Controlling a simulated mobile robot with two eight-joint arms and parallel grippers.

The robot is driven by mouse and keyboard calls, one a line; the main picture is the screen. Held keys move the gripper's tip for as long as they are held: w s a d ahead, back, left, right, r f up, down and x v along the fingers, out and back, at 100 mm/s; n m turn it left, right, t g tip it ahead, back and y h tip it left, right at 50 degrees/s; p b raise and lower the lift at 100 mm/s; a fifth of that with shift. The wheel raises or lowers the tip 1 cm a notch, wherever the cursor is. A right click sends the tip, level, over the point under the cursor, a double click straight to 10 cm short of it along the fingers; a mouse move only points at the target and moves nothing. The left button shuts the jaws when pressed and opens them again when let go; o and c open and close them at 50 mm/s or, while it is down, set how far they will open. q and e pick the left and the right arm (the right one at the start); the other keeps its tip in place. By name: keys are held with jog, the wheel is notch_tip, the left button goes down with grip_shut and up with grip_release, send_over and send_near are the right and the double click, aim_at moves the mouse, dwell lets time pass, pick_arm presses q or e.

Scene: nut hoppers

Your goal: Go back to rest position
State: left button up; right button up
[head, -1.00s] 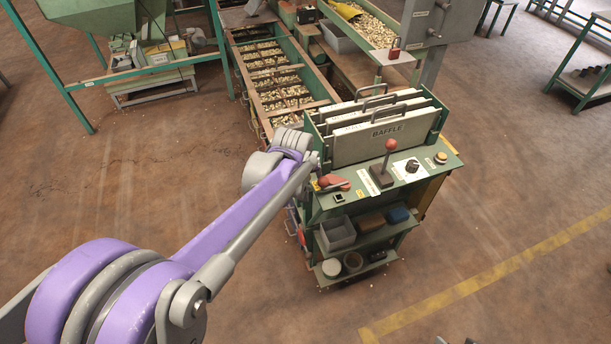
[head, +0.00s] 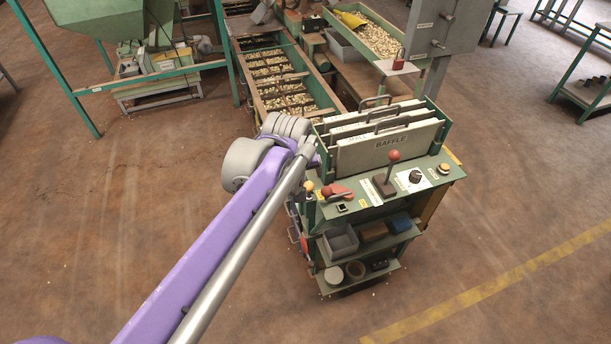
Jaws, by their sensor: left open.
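My left arm comes in from the lower left, and its wrist is beside the left edge of the green control stand (head: 440,182). My left gripper (head: 309,172) is mostly hidden behind the wrist and arm. It is open, and I see nothing held in it. A yellow knob (head: 309,186) and a red handle (head: 340,192) show on the stand just below it; I cannot tell whether the gripper touches them. My right gripper is out of view.
White baffle plates (head: 388,148) stand upright in the stand, near a red-knobbed lever (head: 393,157). Lower shelves hold a grey bin (head: 340,241) and small containers. A trough of nuts (head: 285,85) lies behind. The floor (head: 130,210) at left is open.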

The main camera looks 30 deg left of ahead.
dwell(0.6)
pick_arm(q)
jog(key=s+d+f+m+p, duration=0.1)
jog(key=s+d+f+m, duration=0.1)
jog(key=s, duration=0.3)
jog(key=s+d+f+m+p, duration=0.1)
jog(key=s+d+f+m, duration=0.1)
jog(key=s, duration=0.4)
jog(key=s+d+f+m+h+p, duration=0.1)
jog(key=s+d+f+m, duration=0.1)
jog(key=s+d+m, duration=0.2)
jog(key=shift+s+d+f+t, duration=0.3)
jog(key=shift+s+d, duration=0.35)
jog(key=shift+s, duration=0.3)
